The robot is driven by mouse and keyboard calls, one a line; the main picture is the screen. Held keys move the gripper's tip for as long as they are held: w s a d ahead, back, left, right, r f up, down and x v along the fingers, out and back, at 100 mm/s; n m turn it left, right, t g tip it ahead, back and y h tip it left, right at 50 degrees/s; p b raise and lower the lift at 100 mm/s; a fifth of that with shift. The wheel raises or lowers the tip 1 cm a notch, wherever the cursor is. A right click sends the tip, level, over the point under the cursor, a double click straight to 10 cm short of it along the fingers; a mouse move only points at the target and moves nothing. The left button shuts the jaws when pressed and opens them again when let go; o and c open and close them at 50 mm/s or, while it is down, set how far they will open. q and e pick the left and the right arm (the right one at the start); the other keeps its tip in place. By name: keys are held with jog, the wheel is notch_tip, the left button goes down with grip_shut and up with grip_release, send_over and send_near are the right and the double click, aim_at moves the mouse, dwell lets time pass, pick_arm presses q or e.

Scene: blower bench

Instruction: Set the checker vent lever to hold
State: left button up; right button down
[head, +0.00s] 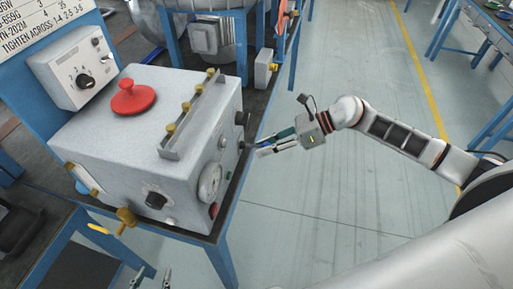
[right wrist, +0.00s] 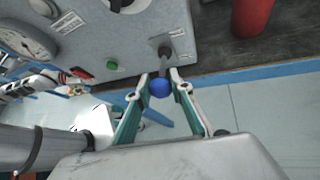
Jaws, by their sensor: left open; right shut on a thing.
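The checker is a grey box (head: 130,150) on the bench, with a dial gauge (head: 209,183) on its right-hand face. In the right wrist view, a short lever (right wrist: 164,52) with a blue ball knob (right wrist: 160,87) sticks out of that face. My right gripper (right wrist: 160,82) has its fingertips closed around the blue knob. In the head view my right gripper (head: 262,147) is at the box's right side, and the knob is hard to make out. A small label beside the lever is too small to read. My left gripper (head: 150,279) is open and empty at the bottom edge, below the bench front.
A red mushroom knob (head: 133,97) and a rail with brass fittings (head: 190,115) are on top of the box. A green button (right wrist: 112,65) is near the lever. A red cylinder (right wrist: 252,16) stands on the bench.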

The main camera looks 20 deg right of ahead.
jog(key=shift+w+a+r+g+h+p, duration=0.15)
jog(key=shift+r+g+h+p, duration=0.15)
jog(key=shift+r+h+p, duration=0.35)
pick_arm(q)
notch_tip(320, 180, up, 6)
jog(key=w+p, duration=0.1)
jog(key=p, duration=0.1)
jog(key=shift+a+p, duration=0.4)
jog(key=shift+a, duration=0.05)
pick_arm(e)
jog(key=shift+a+r+g+h, duration=0.15)
jog(key=shift+r+g+h, duration=0.1)
jog(key=shift+g+h, duration=0.2)
pick_arm(q)
jog(key=shift+s+f, duration=0.1)
jog(key=shift+f, duration=0.1)
pick_arm(e)
jog(key=c, duration=1.8)
grip_release()
pick_arm(q)
jog(key=shift+a, duration=0.1)
jog(key=shift+r, duration=0.15)
pick_arm(e)
jog(key=v, duration=1.2)
